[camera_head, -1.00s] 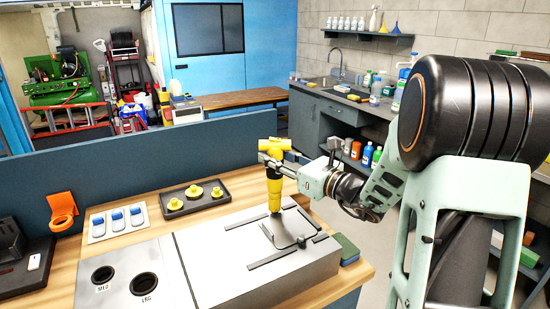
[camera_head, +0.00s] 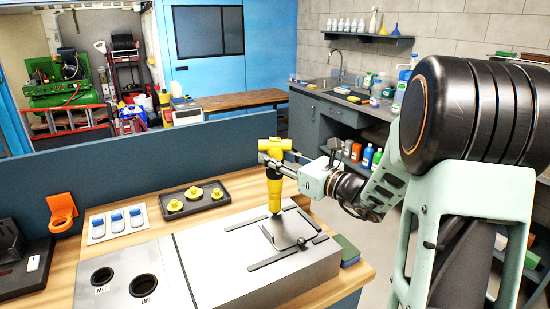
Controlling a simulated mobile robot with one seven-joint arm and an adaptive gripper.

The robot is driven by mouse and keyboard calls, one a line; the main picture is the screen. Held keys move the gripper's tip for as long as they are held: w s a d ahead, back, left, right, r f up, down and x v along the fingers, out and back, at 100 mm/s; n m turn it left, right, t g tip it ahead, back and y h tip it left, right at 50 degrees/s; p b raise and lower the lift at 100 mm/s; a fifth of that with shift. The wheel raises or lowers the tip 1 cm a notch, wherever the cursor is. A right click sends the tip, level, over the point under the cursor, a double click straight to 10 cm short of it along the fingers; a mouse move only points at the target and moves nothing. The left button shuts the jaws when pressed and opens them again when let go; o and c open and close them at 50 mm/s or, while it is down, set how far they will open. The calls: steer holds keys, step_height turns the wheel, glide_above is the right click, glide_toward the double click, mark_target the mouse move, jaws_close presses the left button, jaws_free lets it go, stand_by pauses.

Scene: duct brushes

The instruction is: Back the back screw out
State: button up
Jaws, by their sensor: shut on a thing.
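My gripper (camera_head: 272,160) is shut on a yellow driver tool (camera_head: 274,190) with a T-shaped top. The tool stands upright, its lower tip over the back part of a grey plate (camera_head: 287,232) on the metal box (camera_head: 240,270). The tip appears to meet the plate near its back edge. The back screw is hidden under the tool's tip. A small dark knob (camera_head: 301,241) shows at the plate's front right edge.
A dark tray (camera_head: 212,202) with yellow knob-like pieces lies behind the box. A panel with two labelled holes (camera_head: 128,284) is at left. An orange holder (camera_head: 61,211), a blue-and-white three-piece set (camera_head: 118,222) and a green sponge (camera_head: 346,249) are around it.

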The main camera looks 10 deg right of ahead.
mark_target(275, 139)
steer(key=shift+r+p, duration=2.4)
steer(key=shift+r, duration=1.1)
